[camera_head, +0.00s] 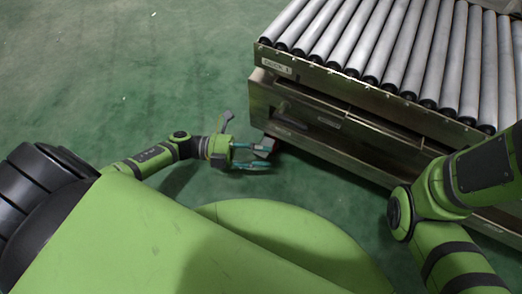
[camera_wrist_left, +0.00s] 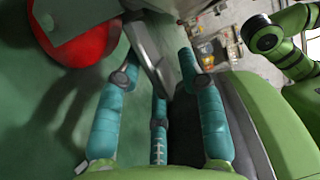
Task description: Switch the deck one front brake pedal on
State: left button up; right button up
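The deck with the "DECK 1" label (camera_head: 277,66) is a metal frame topped with grey rollers, at the upper right of the head view. A small dark reddish part (camera_head: 265,146) shows low by its near left corner, at my left gripper's fingertips; I cannot tell whether it is the front brake pedal. My left gripper (camera_head: 262,157) is low near the floor, its teal fingers spread. In the left wrist view, a grey metal plate (camera_wrist_left: 150,58) lies beyond and between the fingers, with a red round part (camera_wrist_left: 85,38) at upper left. Contact cannot be told. My right gripper is not in view.
Green floor (camera_head: 110,70) is open to the left of the deck. The deck's lower side rail (camera_head: 340,155) runs down to the right, close to my right arm. Blurred shelves or goods (camera_wrist_left: 225,45) show at the top of the left wrist view.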

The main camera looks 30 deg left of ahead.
pick_arm(q)
grip_shut()
jog(key=shift+f+m+b, duration=0.45)
jog(key=shift+m+b, duration=0.05)
jog(key=shift+b, duration=0.05)
jog(key=shift+w+f+m+h, duration=0.2)
jog(key=shift+m+h, duration=0.3)
jog(key=shift+m, duration=0.5)
jog(key=shift+s, duration=0.1)
jog(key=shift+o, duration=2.1)
grip_release()
jog(key=v, duration=1.2)
